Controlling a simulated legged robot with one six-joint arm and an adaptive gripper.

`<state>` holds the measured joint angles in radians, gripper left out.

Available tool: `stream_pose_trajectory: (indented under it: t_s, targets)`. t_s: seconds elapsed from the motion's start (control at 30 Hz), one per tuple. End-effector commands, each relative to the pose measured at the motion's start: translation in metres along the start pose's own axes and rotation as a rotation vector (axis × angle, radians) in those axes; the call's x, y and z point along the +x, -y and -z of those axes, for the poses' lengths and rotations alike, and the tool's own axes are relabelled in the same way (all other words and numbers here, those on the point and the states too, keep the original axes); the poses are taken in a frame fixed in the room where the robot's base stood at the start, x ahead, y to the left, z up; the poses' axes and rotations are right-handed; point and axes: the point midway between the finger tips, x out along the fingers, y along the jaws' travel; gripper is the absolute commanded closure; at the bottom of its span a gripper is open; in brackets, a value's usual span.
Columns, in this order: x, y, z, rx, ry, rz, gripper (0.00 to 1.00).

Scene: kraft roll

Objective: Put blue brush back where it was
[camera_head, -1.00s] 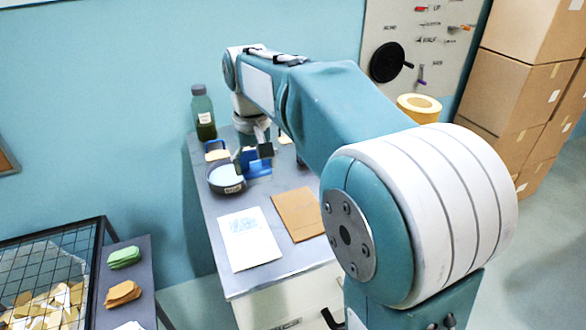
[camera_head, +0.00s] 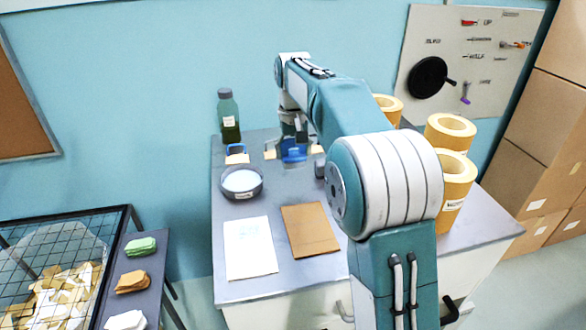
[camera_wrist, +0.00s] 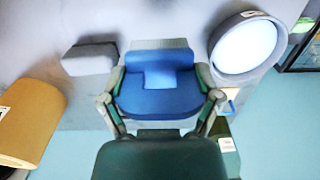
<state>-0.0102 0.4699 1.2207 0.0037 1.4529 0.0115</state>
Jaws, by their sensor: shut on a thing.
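The blue brush (camera_head: 294,153) is at the back of the grey worktop (camera_head: 228,212), to the right of the round pan of pale liquid (camera_head: 243,183). My gripper (camera_wrist: 160,88) is shut on the blue brush (camera_wrist: 160,98), with a finger on each side of it in the wrist view. The brush looks close to the worktop; I cannot tell whether it touches. A small grey block (camera_wrist: 91,59) lies to its left in the wrist view, and the pan (camera_wrist: 247,46) lies to its right. My arm hides part of the back of the worktop.
A dark green bottle (camera_head: 229,116) and a blue-and-tan item (camera_head: 237,154) stand behind the pan. A white sheet (camera_head: 249,248) and a brown sheet (camera_head: 310,230) lie in front. Several yellow-brown rolls (camera_head: 456,180) stand at the right.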

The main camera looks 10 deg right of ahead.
Motion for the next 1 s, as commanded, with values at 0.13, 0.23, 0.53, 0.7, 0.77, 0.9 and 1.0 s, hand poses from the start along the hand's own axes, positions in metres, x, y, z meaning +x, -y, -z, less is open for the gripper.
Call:
stream_pose_trajectory:
  t_s: [0.13,0.23,0.53,0.7,0.77,0.9,1.0]
  targets:
    - [0.026,-0.002,0.02,-0.001,0.003,-0.003,0.7]
    - [0.035,-0.002,0.027,-0.001,0.0,-0.004,0.7]
    - [0.064,-0.008,0.037,-0.002,0.003,-0.002,0.7]
    - [0.078,-0.009,0.037,-0.001,-0.001,-0.001,0.7]
    - [0.077,-0.008,0.038,-0.001,-0.002,-0.002,0.7]
    - [0.078,-0.006,0.037,-0.002,-0.001,-0.003,0.7]
    - [0.079,-0.006,0.037,-0.002,-0.001,-0.003,0.0]
